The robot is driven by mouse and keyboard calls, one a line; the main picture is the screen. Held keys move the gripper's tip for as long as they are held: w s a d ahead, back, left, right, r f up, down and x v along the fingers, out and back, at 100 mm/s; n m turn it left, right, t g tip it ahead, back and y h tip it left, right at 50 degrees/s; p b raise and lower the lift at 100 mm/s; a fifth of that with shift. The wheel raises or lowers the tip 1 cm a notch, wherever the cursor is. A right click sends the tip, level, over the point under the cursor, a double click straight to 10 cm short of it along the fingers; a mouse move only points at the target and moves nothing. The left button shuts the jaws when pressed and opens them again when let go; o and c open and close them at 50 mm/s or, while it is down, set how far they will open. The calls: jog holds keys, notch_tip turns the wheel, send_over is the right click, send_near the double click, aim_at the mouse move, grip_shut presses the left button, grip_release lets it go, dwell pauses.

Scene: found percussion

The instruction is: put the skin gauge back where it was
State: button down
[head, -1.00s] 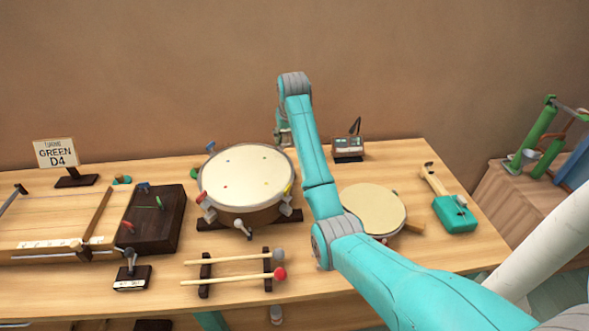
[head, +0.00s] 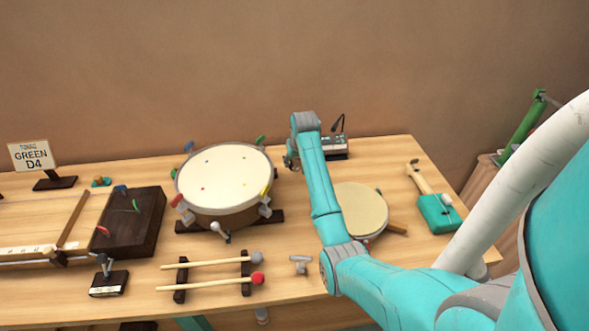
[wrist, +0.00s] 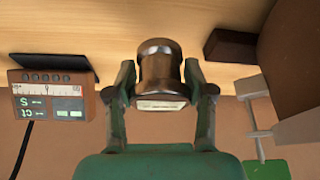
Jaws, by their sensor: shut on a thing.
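The skin gauge (wrist: 160,73) looks like a brown, waisted cylinder with a pale label at its near end in the wrist view. My gripper (wrist: 158,85) is shut on it, one green finger on each side. The head view shows my gripper (head: 291,160) low over the back of the table, between the big drum (head: 224,174) and the meter box (head: 333,147). The gauge is mostly hidden there. In the wrist view, wooden tabletop lies beyond the gauge; I cannot tell whether the gauge touches it.
The meter box (wrist: 52,98) is left of my gripper in the wrist view; the drum side (wrist: 295,75) and a dark block (wrist: 232,46) are right. A frame drum (head: 360,210) lies by my forearm. Two mallets (head: 208,265) rest in front. Bare table separates drum and meter box.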

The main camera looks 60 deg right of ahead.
aim_at(295, 168)
jog(key=shift+f, duration=1.8)
jog(key=shift+f, duration=0.1)
jog(key=shift+c, duration=2.1)
grip_release()
jog(key=v, duration=1.2)
jog(key=shift+a, duration=0.1)
